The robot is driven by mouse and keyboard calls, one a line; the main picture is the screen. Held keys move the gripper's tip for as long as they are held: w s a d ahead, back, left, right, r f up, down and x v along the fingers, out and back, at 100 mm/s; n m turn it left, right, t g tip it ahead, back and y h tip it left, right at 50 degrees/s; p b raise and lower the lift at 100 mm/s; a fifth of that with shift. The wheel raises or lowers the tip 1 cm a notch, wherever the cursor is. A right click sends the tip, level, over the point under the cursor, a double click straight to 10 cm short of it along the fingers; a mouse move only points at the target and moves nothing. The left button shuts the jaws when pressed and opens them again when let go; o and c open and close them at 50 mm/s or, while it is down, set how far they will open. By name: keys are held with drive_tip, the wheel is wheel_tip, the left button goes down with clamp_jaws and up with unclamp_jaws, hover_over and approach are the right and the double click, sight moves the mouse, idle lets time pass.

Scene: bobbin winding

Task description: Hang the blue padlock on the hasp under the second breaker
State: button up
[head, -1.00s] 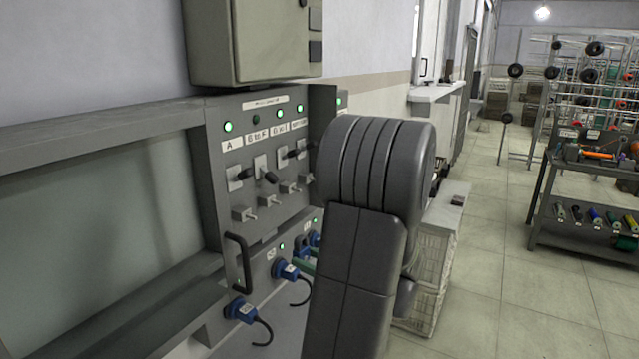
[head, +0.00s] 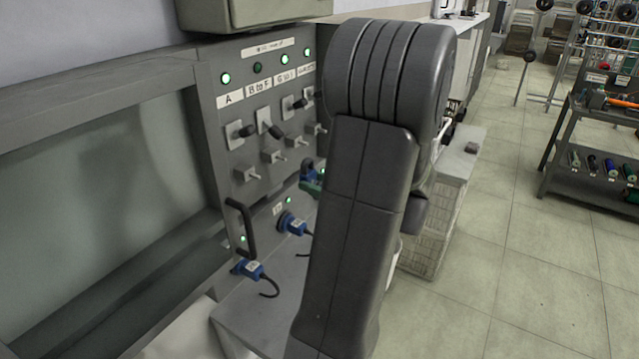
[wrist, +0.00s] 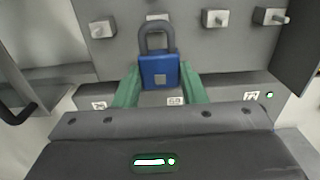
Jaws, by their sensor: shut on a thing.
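The blue padlock (wrist: 158,72) is upright between the green fingers of my gripper (wrist: 160,86) in the wrist view, its dark shackle upward. In the head view the padlock (head: 307,171) and green fingers (head: 311,187) show partly behind my arm. The second breaker (head: 265,121), labelled B to F, is on the grey panel. Its hasp (head: 274,156) is below it and looks empty. In the wrist view that hasp (wrist: 157,17) is just above and behind the shackle top, partly covered. The shackle looks apart from it, though depth is hard to judge.
Other hasps (head: 247,173) flank it in a row. Below are blue plugs (head: 248,269) with hooked cables and a dark handle (head: 241,229). A grey cabinet (head: 250,12) hangs above. A wire basket (head: 428,240) stands right of my arm.

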drive_tip(key=shift+p+x, duration=0.4)
drive_tip(key=shift+x, duration=2.45)
drive_tip(key=shift+w+a, duration=0.15)
drive_tip(key=shift+a, duration=0.05)
drive_tip(key=shift+x, duration=0.8)
drive_tip(key=shift+f, duration=0.55)
drive_tip(key=o, duration=1.2)
drive_tip(key=shift+c, duration=0.2)
drive_tip(key=shift+b, duration=0.3)
drive_tip(key=b+v, duration=0.2)
drive_tip(key=v, duration=1.2)
